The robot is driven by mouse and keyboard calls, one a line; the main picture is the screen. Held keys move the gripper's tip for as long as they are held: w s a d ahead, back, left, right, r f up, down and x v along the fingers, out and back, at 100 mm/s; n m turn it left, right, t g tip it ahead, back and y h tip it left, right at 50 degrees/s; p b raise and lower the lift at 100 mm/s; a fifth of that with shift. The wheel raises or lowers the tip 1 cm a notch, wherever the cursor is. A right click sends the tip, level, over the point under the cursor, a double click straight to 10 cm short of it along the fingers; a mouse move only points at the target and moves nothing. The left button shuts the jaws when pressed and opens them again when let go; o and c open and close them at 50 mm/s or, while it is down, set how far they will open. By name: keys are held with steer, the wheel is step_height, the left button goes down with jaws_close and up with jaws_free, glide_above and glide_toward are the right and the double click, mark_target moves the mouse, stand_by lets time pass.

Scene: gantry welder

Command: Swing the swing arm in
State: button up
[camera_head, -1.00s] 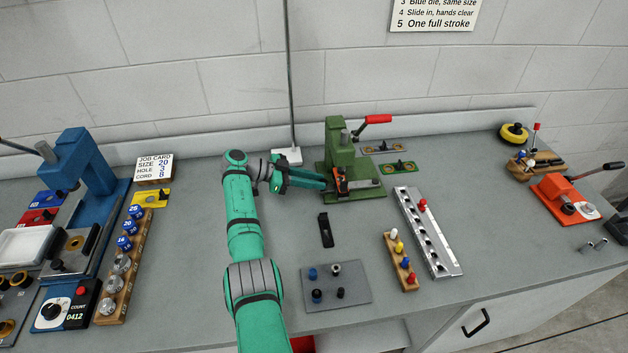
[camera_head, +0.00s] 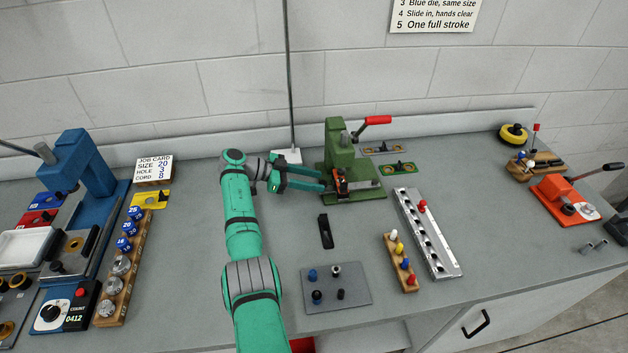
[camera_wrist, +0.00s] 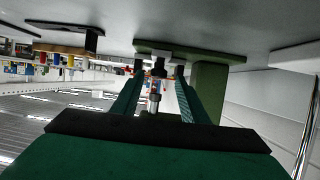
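The green press (camera_head: 338,150) stands at the back of the bench with a red-handled lever (camera_head: 377,120) at its top. A small orange and black part (camera_head: 341,182), which looks like the swing arm, sits low on its front, over the green base (camera_head: 372,193). My gripper (camera_head: 321,180) reaches in from the left, its two fingers spread and their tips close to that part. In the wrist view the fingers (camera_wrist: 159,74) are apart, with a silver pin-like piece (camera_wrist: 154,98) showing between them. I cannot tell whether a finger touches the swing arm.
A black part (camera_head: 325,231) and a grey plate with pegs (camera_head: 336,286) lie in front. A metal strip (camera_head: 428,235) and a wooden peg block (camera_head: 401,263) stand to the right. A thin upright pole (camera_head: 291,80) rises behind my gripper.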

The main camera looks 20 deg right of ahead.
steer(key=v, duration=1)
steer(key=shift+w, duration=0.15)
